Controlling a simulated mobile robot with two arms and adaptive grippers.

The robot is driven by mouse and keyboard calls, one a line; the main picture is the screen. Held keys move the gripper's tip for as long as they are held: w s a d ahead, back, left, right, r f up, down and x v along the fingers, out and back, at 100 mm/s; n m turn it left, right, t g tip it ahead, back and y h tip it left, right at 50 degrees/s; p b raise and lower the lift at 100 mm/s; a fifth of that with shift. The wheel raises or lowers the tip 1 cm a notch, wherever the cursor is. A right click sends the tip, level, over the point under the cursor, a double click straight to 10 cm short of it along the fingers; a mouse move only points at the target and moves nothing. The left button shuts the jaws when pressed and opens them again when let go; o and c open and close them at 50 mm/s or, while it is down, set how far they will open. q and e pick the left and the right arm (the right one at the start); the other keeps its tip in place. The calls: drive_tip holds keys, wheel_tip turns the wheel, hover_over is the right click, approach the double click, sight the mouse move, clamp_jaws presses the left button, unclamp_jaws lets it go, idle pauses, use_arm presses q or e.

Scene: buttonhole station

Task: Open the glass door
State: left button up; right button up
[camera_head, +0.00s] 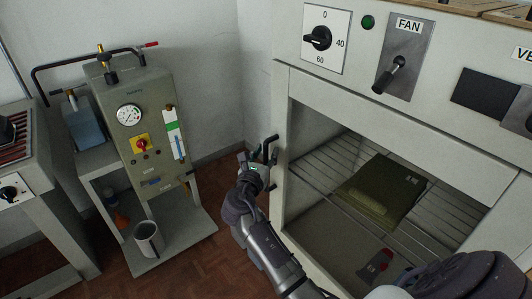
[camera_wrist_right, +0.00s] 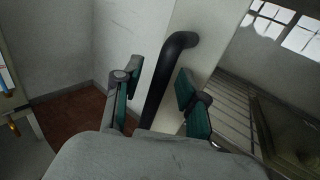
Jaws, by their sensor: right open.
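The glass door (camera_head: 400,140) is the pale-framed front of the grey cabinet at the right of the head view. It looks closed. Its black bar handle (camera_head: 268,149) is on the door's left edge. In the right wrist view the handle (camera_wrist_right: 165,80) stands upright and bends at the top toward the pale door frame (camera_wrist_right: 200,38). My right gripper (camera_head: 257,166) is at the handle. In the wrist view its green-padded fingers (camera_wrist_right: 158,84) are open, one on each side of the bar, with gaps visible. My left gripper is not in view.
Behind the glass, a green folded item (camera_head: 380,190) lies on a wire rack (camera_head: 318,165). A fan lever (camera_head: 388,75) and a dial (camera_head: 318,38) are above the door. A grey gauge trolley (camera_head: 150,130) stands to the left. Brown floor (camera_head: 205,262) lies clear between them.

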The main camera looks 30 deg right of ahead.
drive_tip(key=shift+w+d, duration=0.1)
drive_tip(key=shift+d, duration=0.05)
drive_tip(key=shift+c, duration=0.3)
clamp_jaws()
